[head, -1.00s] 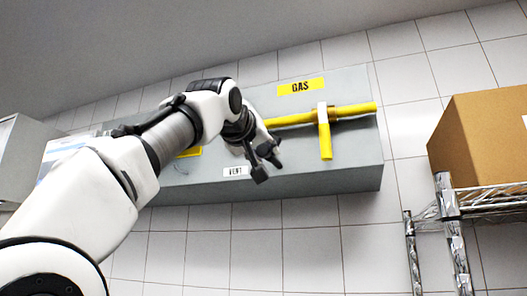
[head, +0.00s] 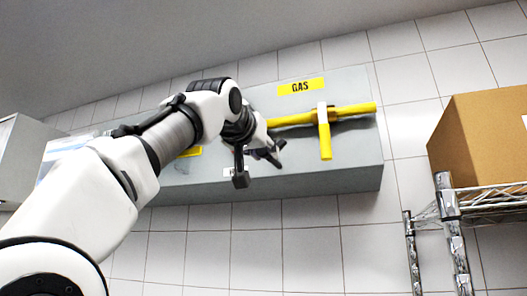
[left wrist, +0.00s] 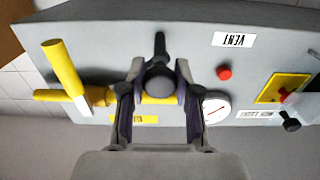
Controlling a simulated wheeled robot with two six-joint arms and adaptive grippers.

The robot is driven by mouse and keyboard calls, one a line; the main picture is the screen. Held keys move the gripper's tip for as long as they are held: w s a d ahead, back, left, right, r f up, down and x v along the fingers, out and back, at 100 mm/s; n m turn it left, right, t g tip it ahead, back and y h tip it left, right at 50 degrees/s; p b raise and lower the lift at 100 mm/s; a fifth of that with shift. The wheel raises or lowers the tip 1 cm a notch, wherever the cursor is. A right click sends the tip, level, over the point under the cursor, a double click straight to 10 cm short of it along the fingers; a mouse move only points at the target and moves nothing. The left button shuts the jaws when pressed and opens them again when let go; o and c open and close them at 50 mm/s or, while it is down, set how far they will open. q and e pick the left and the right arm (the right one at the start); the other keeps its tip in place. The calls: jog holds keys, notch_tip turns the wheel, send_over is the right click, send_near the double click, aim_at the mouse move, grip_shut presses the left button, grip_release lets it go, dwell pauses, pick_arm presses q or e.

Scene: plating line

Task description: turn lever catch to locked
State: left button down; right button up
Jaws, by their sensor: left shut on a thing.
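A black lever (left wrist: 160,45) with a round dark hub stands out from the grey panel in the left wrist view; it looks like the lever catch. My left gripper (left wrist: 160,78) has its two fingers on either side of the hub and is shut on it. The lever's free end points to the top of that view. In the head view my left gripper (head: 259,165) is at the panel's lower front and hides the lever. I cannot read any locked mark. My right gripper is in neither view.
The grey panel (head: 330,178) carries a yellow gas pipe with a yellow valve handle (head: 325,142), a GAS label (head: 301,87), a VENT label (left wrist: 235,40), a red button (left wrist: 224,73) and a round gauge (left wrist: 217,109). A wire shelf (head: 490,196) with a cardboard box (head: 475,140) stands right.

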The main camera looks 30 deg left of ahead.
pick_arm(q)
jog(key=shift+w+f, duration=0.1)
jog(key=shift+f, duration=0.1)
jog(key=c, duration=0.9)
grip_release()
jog(key=shift+o, duration=0.4)
jog(key=shift+r, duration=0.1)
